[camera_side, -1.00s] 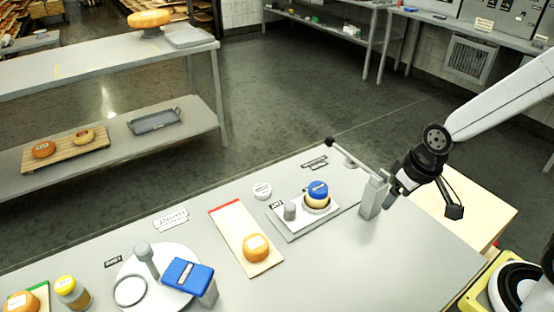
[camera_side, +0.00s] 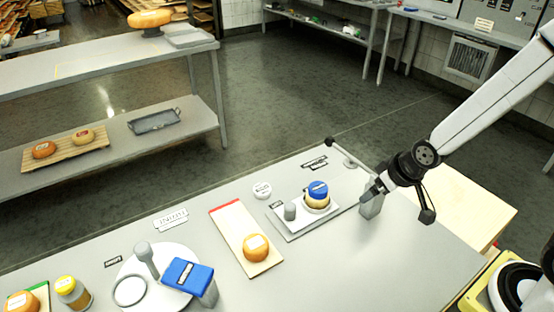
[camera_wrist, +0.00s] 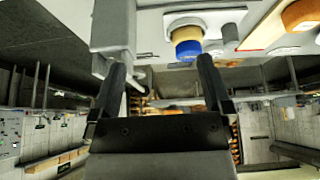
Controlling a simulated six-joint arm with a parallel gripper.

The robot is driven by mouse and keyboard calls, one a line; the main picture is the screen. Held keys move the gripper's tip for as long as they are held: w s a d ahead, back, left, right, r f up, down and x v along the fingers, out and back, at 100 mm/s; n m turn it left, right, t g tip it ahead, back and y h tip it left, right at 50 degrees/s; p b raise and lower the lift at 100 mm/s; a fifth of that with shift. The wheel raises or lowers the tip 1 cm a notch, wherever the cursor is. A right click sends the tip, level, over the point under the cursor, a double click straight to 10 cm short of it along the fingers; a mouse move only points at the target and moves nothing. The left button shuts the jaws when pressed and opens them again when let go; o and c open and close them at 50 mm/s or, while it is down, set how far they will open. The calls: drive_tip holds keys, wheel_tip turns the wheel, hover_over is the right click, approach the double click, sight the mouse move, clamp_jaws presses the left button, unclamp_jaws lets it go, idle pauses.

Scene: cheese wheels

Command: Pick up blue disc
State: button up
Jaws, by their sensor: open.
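The blue disc (camera_side: 318,187) lies on top of a small yellow cheese wheel (camera_side: 316,203), which sits in a round holder on a grey press plate (camera_side: 293,229). In the wrist view the blue disc (camera_wrist: 188,52) shows upside down below the cheese, ahead of my fingers. My gripper (camera_side: 372,191) is to the right of the disc, beside the upright post of the press, and is apart from the disc. In the wrist view my gripper (camera_wrist: 163,72) has its two dark fingers spread with nothing held between them.
The press's grey post (camera_side: 371,207) and lever (camera_side: 345,151) stand close to my gripper. A grey peg (camera_side: 290,212) is left of the cheese. The table's right front is clear.

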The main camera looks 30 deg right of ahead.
sight(320, 187)
drive_tip(key=w+a+f+n+t+y, duration=0.1)
drive_tip(key=w+a+f+t+y, duration=0.1)
drive_tip(key=w+f+t, duration=0.3)
drive_tip(key=shift+w+a+n+t+y, duration=0.4)
drive_tip(key=shift+a+t, duration=0.35)
drive_tip(key=shift+t, duration=0.65)
drive_tip(key=shift+f, duration=0.1)
drive_tip(key=shift+w, duration=0.1)
drive_tip(key=shift+x, duration=1.25)
drive_tip(key=shift+w, duration=0.1)
drive_tip(key=shift+x, duration=2.5)
drive_tip(key=shift+d, duration=0.1)
